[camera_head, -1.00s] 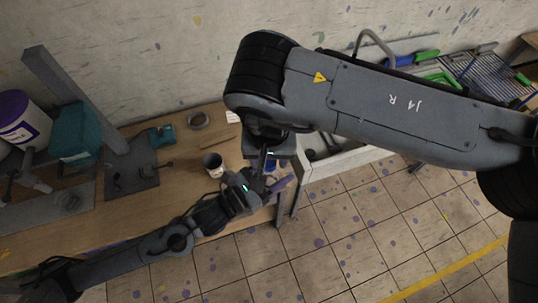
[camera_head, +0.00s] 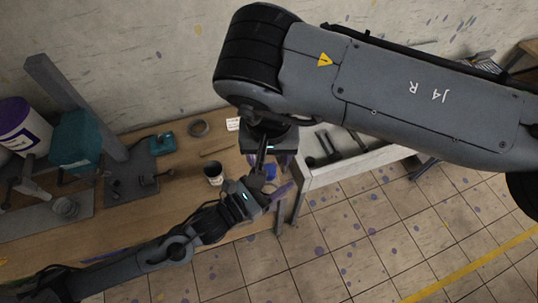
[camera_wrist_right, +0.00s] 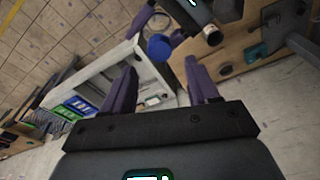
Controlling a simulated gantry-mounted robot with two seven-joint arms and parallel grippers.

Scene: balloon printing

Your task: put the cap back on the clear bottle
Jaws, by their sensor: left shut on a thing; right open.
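A round blue thing (camera_wrist_right: 158,47) is between the purple fingers of my left gripper (camera_wrist_right: 160,30) in the right wrist view. I cannot tell whether it is the cap or part of the clear bottle. It also shows as a small blue patch (camera_head: 270,172) in the head view. My left gripper (camera_head: 272,187) is shut on it above the table's right end. My right gripper (camera_wrist_right: 161,85) is open and empty, its fingers spread toward the blue thing and apart from it. In the head view my right arm hides much of that area. I cannot make out a separate bottle.
A teal machine (camera_head: 76,143) and white bucket (camera_head: 22,127) stand left. A white bench (camera_head: 345,163) stands right.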

